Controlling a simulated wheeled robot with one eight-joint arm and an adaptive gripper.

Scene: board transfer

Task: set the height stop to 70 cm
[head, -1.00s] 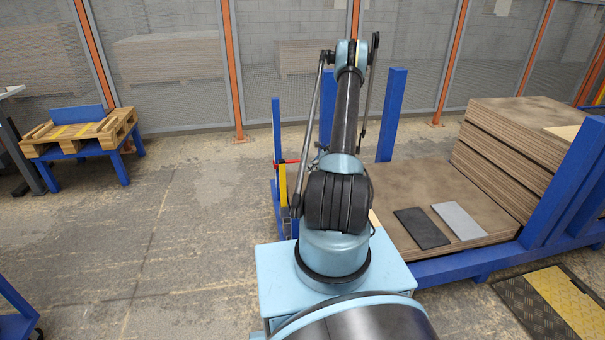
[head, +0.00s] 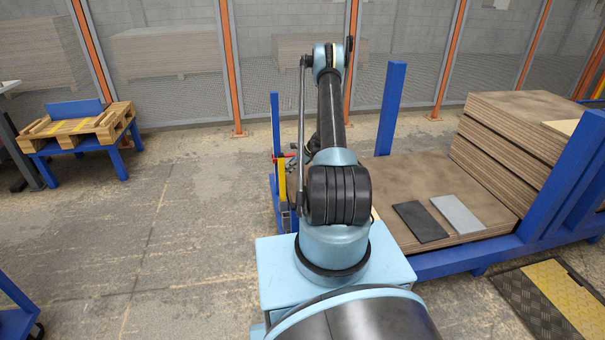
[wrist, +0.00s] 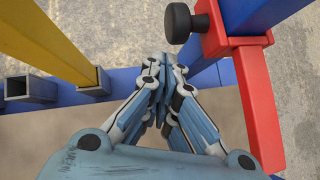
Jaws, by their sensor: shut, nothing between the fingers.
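The height stop is a red slider (wrist: 258,90) with a black knob (wrist: 180,22), fitted around a blue post (wrist: 245,15). The slider (head: 279,157) and post (head: 275,118) also show in the head view, left of my arm. A yellow upright (wrist: 50,40), also in the head view (head: 282,182), stands beside the post; no height marks are readable. My gripper (wrist: 168,62) is shut and empty in the wrist view, between the yellow upright and the red slider, apart from the knob. My arm hides the gripper in the head view.
A low board stack (head: 395,178) with a dark plate (head: 420,222) and a grey plate (head: 456,214) lies right of my arm. Taller boards (head: 520,125) stand beyond it. Another blue post (head: 391,105) rises behind.

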